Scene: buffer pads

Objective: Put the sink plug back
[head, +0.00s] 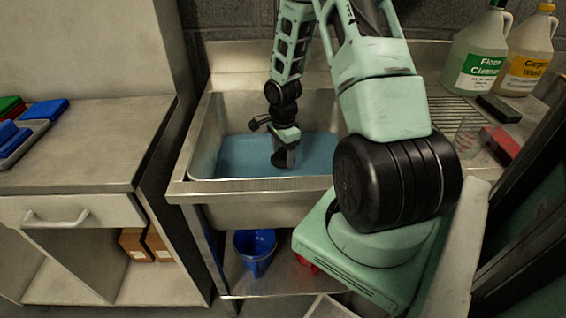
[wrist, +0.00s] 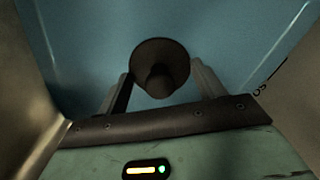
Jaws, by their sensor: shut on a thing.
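The sink plug (wrist: 160,62) is a dark round disc with a stubby knob, seen in the wrist view between my two fingers. My gripper (wrist: 160,82) is shut on it by the knob side. In the head view my gripper (head: 287,150) points down inside the steel sink (head: 250,186), over blue water (head: 240,155). The plug shows there only as a dark shape at the fingertips. I cannot tell whether it touches the water. The drain hole is not visible in either view.
The sink's walls stand close around my gripper. Two cleaner jugs (head: 478,52), a black block (head: 498,108), a clear glass (head: 467,135) and a red item (head: 500,143) are on the right drainboard. A counter (head: 90,130) with a tray lies left.

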